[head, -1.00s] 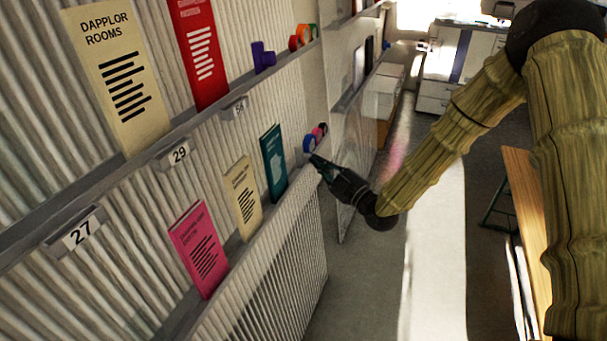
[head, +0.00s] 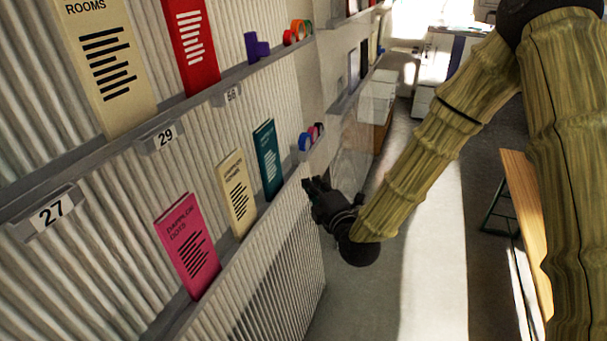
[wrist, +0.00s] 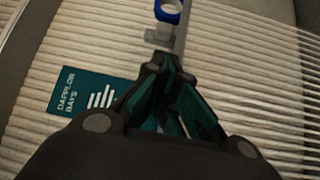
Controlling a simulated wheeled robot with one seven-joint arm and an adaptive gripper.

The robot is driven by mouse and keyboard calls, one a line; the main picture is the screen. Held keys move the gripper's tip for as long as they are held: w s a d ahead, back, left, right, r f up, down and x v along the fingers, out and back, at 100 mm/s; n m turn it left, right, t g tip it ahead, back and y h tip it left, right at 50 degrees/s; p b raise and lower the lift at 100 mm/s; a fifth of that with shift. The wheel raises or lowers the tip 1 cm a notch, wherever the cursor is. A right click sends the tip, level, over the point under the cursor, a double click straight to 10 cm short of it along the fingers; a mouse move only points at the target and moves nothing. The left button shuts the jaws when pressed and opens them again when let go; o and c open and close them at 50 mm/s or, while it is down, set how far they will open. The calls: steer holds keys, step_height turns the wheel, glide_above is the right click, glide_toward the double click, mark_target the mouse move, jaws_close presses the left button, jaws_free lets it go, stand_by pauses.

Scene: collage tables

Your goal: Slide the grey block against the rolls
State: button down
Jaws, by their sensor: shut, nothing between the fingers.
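The rolls (head: 312,135) stand in a row at the far end of the lower ledge, a blue one nearest. The blue roll (wrist: 168,10) also shows at the top of the wrist view. A small grey block (wrist: 158,36) sits on the ledge just on the near side of the blue roll; I cannot tell whether they touch. My gripper (head: 307,184) is shut and empty, in front of the ledge and below the rolls. In the wrist view its fingertips (wrist: 166,60) lie just short of the block.
A teal booklet (head: 268,160) stands on the same ledge, with cream (head: 236,194) and pink (head: 188,246) ones nearer. An upper ledge holds a purple piece (head: 256,46) and orange and red rolls (head: 297,31).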

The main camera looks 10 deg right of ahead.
mark_target(302, 159)
steer(key=p+x, duration=0.1)
steer(key=x, duration=0.8)
steer(key=shift+w+a, duration=0.1)
steer(key=shift+w, duration=0.25)
steer(key=shift+w+f, duration=0.1)
steer(key=shift+w+d+f+b, duration=0.1)
steer(key=shift+w+d+b, duration=0.2)
steer(key=shift+w, duration=0.3)
steer(key=shift+w+d+r, duration=0.2)
steer(key=shift+w+d, duration=0.2)
steer(key=shift+w, duration=0.3)
steer(key=shift+s, duration=0.1)
